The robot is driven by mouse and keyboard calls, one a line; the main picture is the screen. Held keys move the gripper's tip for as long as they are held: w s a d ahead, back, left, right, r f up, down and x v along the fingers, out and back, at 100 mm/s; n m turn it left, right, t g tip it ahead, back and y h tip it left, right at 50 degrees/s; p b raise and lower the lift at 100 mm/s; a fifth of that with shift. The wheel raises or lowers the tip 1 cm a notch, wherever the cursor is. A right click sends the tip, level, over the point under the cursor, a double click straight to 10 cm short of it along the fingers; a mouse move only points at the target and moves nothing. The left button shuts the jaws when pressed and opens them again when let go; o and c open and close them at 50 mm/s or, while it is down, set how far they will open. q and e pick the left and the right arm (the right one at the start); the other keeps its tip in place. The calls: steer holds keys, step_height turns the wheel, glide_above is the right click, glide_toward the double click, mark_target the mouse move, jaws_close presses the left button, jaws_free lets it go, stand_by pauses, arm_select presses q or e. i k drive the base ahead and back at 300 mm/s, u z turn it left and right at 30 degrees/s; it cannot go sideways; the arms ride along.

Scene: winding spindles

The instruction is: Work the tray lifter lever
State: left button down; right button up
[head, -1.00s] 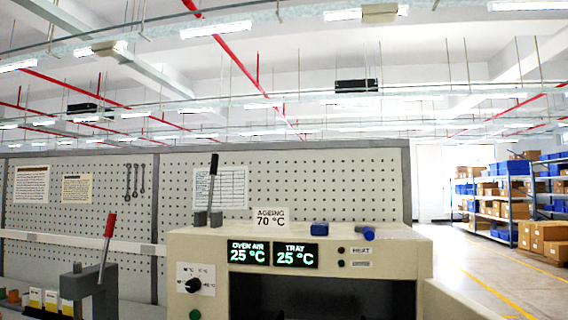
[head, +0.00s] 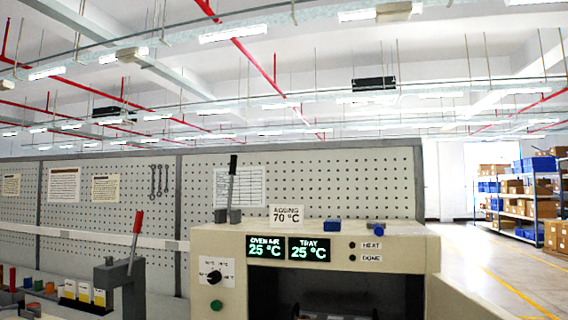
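A lever with a black grip (head: 232,165) and a grey shaft stands nearly upright between two grey blocks on top of the oven (head: 330,239). Another lever with a red grip (head: 138,221) rises from a dark grey post (head: 120,280) left of the oven, leaning slightly right. I cannot tell from labels which one is the tray lifter lever. The oven's displays read OVEN AIR 25 °C and TRAY 25 °C. Its front opening (head: 340,290) is dark, with part of a dark inner fixture showing low down. Neither of my grippers is in view.
A blue block (head: 332,225) and a blue cylinder (head: 376,226) lie on the oven top beside an AGEING 70 °C sign (head: 286,215). A holder with yellow-white cards (head: 84,293) stands at lower left. A pegboard (head: 310,180) closes off the back. Open floor lies at right.

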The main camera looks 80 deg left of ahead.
mark_target(233, 157)
steer(key=k, duration=1.25)
steer(key=u, duration=1.5)
